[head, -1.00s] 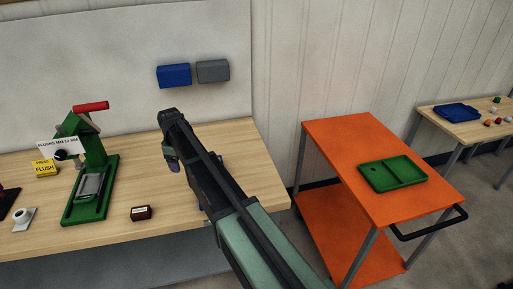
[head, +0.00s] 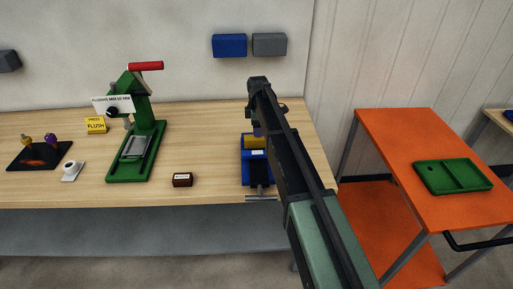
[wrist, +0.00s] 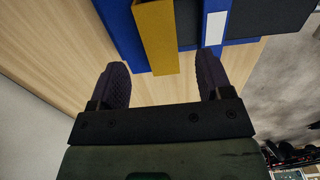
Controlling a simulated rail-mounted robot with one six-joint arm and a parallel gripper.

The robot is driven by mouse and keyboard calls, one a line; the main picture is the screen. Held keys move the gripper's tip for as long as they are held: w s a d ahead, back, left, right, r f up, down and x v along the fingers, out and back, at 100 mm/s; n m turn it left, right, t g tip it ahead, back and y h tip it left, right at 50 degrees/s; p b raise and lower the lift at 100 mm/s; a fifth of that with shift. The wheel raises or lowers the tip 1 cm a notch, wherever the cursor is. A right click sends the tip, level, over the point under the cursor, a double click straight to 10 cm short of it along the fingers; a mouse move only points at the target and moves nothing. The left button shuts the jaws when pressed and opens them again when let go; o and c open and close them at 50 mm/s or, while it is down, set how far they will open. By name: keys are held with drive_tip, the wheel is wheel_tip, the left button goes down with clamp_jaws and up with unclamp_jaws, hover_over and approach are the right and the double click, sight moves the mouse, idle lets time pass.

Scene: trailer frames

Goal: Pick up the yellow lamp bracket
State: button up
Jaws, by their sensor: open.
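The yellow lamp bracket (wrist: 156,38) shows in the wrist view as a flat yellow piece with a folded edge, at the blue vise (wrist: 120,30). My gripper (wrist: 162,72) is open, its two dark ridged fingers apart. The bracket's near end appears between the fingertips, with gaps on both sides; I cannot tell the depth between them. In the head view a bit of the yellow bracket (head: 256,142) shows at the top of the vise (head: 257,172), just left of my arm. My arm hides part of the vise and most of the gripper.
The green press (head: 140,130) with a red handle and a small dark box (head: 182,180) stand left of the vise on the wooden bench (head: 205,150). An orange cart (head: 385,130) with a green tray (head: 453,178) is at the right. Blue and grey boxes (head: 230,45) are on the wall.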

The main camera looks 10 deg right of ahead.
sight(256, 141)
wheel_tip(256, 141, down, 5)
drive_tip(key=b, duration=0.5)
drive_tip(key=shift+f, duration=0.2)
drive_tip(key=shift+r, duration=0.3)
drive_tip(key=c, duration=1.1)
drive_tip(key=shift+o, duration=0.2)
drive_tip(key=shift+r, duration=0.1)
